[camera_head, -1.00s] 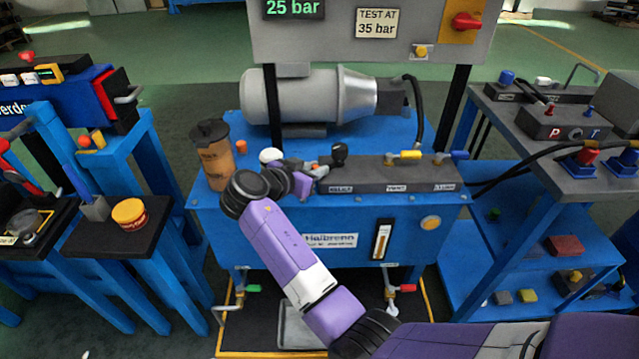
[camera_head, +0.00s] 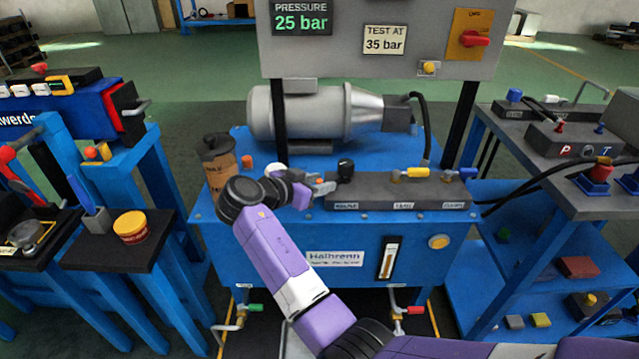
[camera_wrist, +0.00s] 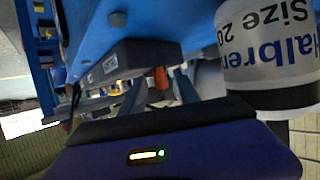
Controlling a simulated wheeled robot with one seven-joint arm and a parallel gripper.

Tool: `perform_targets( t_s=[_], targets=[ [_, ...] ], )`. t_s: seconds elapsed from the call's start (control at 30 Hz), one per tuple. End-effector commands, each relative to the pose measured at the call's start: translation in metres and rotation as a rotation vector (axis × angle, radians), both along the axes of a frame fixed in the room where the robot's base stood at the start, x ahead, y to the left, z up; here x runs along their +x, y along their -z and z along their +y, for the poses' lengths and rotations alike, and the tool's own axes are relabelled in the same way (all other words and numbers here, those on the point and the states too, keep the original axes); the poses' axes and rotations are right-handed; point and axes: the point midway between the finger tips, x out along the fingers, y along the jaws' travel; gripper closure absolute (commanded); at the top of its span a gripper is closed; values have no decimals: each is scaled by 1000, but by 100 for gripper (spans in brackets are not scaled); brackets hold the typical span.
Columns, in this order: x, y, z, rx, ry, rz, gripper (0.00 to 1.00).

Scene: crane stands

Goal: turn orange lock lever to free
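The orange lock lever (camera_head: 318,182) shows as a small orange piece at the left end of the dark valve block (camera_head: 400,192), partly hidden by my gripper. In the wrist view the orange lever (camera_wrist: 161,78) stands below the block's end, between the lines of my two fingers. My gripper (camera_wrist: 160,92) is open, with one finger on each side of the lever and a visible gap to it. In the head view my gripper (camera_head: 322,190) is at the block's left end, its fingers small and partly hidden. Contact with the lever cannot be told.
A black knob (camera_head: 345,168) and a yellow lever (camera_head: 411,173) stand on the block. A brown cylinder with dark top (camera_head: 218,165) stands left of my wrist. A labelled cylinder (camera_wrist: 265,65) is close on the right in the wrist view. A grey motor (camera_head: 320,112) lies behind.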

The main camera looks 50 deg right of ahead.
Motion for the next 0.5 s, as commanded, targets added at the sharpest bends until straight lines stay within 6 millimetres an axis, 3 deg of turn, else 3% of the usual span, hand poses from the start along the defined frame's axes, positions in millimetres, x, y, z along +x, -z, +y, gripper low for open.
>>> perform_targets(
  t_s=[0.27,0.5],
  targets=[
    [0,-2,6,1,1,2,62],
    [1,-17,40,1,-1,1,62]
  ],
)
